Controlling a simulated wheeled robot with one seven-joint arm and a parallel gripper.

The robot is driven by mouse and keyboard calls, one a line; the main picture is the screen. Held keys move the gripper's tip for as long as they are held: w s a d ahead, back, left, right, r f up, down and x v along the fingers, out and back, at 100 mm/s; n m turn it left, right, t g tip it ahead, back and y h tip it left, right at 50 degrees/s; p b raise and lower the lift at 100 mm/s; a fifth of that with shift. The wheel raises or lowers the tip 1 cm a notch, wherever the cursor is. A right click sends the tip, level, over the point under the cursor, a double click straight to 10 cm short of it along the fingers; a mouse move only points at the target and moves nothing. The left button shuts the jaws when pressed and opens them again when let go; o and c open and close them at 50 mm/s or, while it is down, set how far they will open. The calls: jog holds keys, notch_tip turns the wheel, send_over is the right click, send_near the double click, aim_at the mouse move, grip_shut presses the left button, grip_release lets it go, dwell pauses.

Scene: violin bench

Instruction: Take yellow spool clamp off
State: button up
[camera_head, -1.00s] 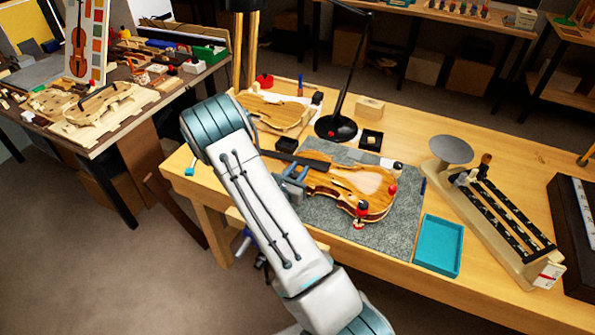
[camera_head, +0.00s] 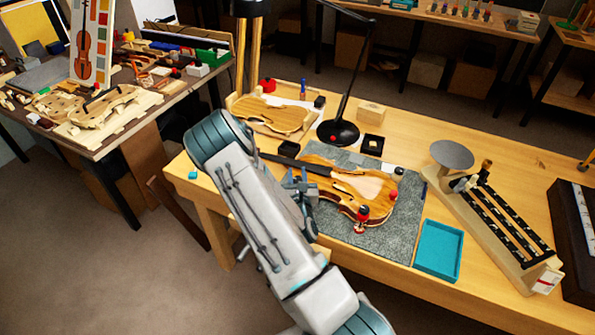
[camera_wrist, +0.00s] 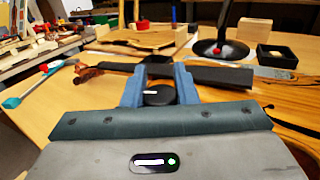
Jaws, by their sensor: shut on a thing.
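The violin body (camera_head: 345,185) lies on a grey mat (camera_head: 400,235) with its dark neck pointing left. My gripper (camera_head: 300,182) is at the violin's upper end, beside the neck. In the wrist view, its blue fingers (camera_wrist: 158,88) are shut on a round, black-ended piece, apparently a spool clamp (camera_wrist: 158,96). Its yellow part is hidden, and I cannot tell whether it still touches the violin's edge. A red-and-black clamp (camera_head: 362,214) stands at the near lower edge of the violin. A red-topped clamp (camera_head: 393,194) is at its right end.
A teal tray (camera_head: 439,248) lies right of the mat. A black lamp base (camera_head: 338,132) and a small black box (camera_head: 373,144) stand behind the violin. A wooden stand with dark rails (camera_head: 500,225) is at the right. Bare bench lies between the tray and the front edge.

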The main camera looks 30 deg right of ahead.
jog(key=n+y+p, duration=0.1)
jog(key=p, duration=0.1)
jog(key=y+p, duration=0.1)
jog(key=shift+a+r+n+t+y+p, duration=0.15)
jog(key=shift+r+n+t+y+p, duration=0.15)
jog(key=shift+n+p, duration=0.1)
jog(key=n+y+p, duration=0.1)
jog(key=y+p, duration=0.1)
jog(key=shift+a+f+n+t+y+p, duration=0.15)
jog(key=shift+n+t+y+p, duration=0.15)
jog(key=shift+n+t+p, duration=0.1)
jog(key=shift+a+f+n+y+p, duration=0.15)
jog(key=shift+n+y+p, duration=0.55)
jog(key=shift+y, duration=0.5)
jog(key=shift+a+n+y, duration=0.1)
jog(key=shift+n+y, duration=0.9)
jog(key=shift+y, duration=0.6)
jog(key=shift+n+g+y, duration=0.3)
jog(key=shift+y, duration=0.1)
jog(key=o, duration=1)
jog(key=shift+a, duration=0.1)
